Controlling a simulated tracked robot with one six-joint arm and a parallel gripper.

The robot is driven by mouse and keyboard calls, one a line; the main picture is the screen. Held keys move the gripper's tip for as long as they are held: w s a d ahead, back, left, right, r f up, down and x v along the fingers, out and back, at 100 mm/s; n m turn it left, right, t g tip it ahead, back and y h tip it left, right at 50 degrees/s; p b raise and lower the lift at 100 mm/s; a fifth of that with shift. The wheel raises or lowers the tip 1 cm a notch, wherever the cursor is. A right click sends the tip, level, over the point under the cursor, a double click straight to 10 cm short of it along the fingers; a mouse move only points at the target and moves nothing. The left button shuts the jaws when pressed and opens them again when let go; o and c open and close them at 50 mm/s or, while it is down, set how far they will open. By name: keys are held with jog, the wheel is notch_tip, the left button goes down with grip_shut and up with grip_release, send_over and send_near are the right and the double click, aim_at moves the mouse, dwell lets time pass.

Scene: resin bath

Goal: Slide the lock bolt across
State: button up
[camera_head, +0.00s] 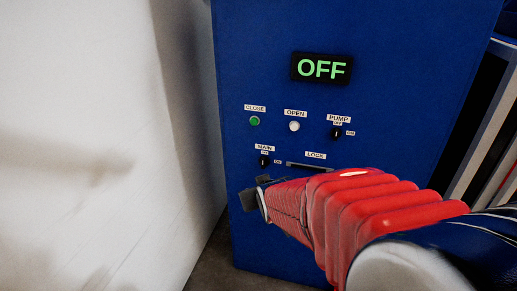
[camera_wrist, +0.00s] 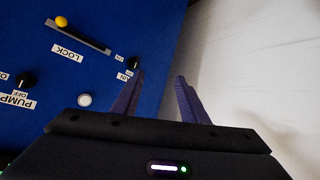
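The lock slot (camera_head: 312,166), a dark horizontal groove under the LOCK label (camera_head: 315,155), is on the blue cabinet. My red arm hides its right part in the head view. The bolt's yellow knob (camera_wrist: 61,21) shows in the wrist view at the end of the slot away from the MAIN knob (camera_head: 264,161). My gripper (camera_head: 254,190) is in front of the panel, below the MAIN knob and left of the slot. In the wrist view my gripper (camera_wrist: 161,76) is open and empty, its two fingers apart, with the yellow knob off to the left.
The OFF display (camera_head: 321,68) is above the green CLOSE button (camera_head: 255,121), white OPEN button (camera_head: 294,126) and PUMP knob (camera_head: 336,133). A white wall (camera_head: 90,130) stands at the left. Dark and grey framing (camera_head: 483,125) is at the right.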

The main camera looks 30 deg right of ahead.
jog(key=w+d+f+m+t+h, duration=0.1)
jog(key=d+f, duration=0.2)
jog(key=d, duration=0.4)
jog(key=d+f+t+h, duration=0.1)
jog(key=d+f+h, duration=0.1)
jog(key=d+f, duration=0.35)
jog(key=s+d+f+m+t+h, duration=0.2)
jog(key=s+d+f+h, duration=0.1)
jog(key=s+d, duration=0.5)
jog(key=shift+d+f+t+h, duration=0.2)
jog(key=shift+d+t+h, duration=0.2)
jog(key=shift+d, duration=0.65)
